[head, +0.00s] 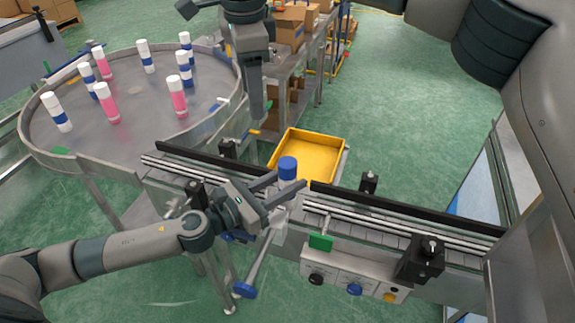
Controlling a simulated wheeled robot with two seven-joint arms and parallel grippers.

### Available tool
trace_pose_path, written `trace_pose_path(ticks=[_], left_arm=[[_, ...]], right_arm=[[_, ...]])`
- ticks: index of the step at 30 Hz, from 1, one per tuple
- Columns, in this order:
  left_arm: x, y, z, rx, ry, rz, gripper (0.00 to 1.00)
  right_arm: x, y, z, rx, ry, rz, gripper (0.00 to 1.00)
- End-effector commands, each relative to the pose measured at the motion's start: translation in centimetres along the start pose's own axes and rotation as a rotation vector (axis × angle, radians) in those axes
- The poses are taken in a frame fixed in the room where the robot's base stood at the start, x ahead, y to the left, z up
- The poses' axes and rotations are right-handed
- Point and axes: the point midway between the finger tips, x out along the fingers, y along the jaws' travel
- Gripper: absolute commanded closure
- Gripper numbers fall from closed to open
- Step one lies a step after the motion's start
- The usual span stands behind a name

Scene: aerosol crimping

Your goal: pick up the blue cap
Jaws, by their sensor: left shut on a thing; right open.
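The blue cap (287,167) stands upright at the conveyor, above the fingers of my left gripper (286,190). The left gripper reaches in from the left and is shut, with the cap's paler lower part between its fingers. The fingers hide part of what is below the cap, so I cannot tell whether it touches anything beneath. My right gripper (254,88) hangs at the top centre, behind the conveyor and near the round table's right edge. It is open and empty, and its fingers are seen partly edge-on.
A yellow tray (335,150) lies behind the conveyor (415,228). A round metal table (135,120) at left holds several white-topped cans with pink or blue bands. Shelving with boxes stands at the back.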

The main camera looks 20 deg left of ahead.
Motion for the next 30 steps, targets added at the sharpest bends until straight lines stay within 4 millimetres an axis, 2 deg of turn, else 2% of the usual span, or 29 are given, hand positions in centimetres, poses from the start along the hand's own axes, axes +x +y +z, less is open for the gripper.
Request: trace_pose_path(ticks=[3,8,22,26,30], left_arm=[[0.0,0.0,-0.1,0.0,0.001,0.001,0.91],[0.0,0.0,-0.1,0.0,0.001,0.001,0.91],[0.0,0.0,-0.1,-0.001,0.001,0.0,0.91],[0.0,0.0,-0.1,-0.001,0.001,0.0,0.91],[0.0,0.0,-0.1,-0.001,0.001,0.0,0.91]], right_arm=[[2.0,2.0,-2.0,0.108,0.075,0.088,0.45],[3.1,3.3,-3.4,0.182,0.128,0.143,0.45],[3.5,3.5,-3.6,0.194,0.135,0.15,0.45],[4.6,3.7,-3.8,0.193,0.135,0.15,0.45],[6.5,4.0,-4.0,0.192,0.135,0.151,0.45]])
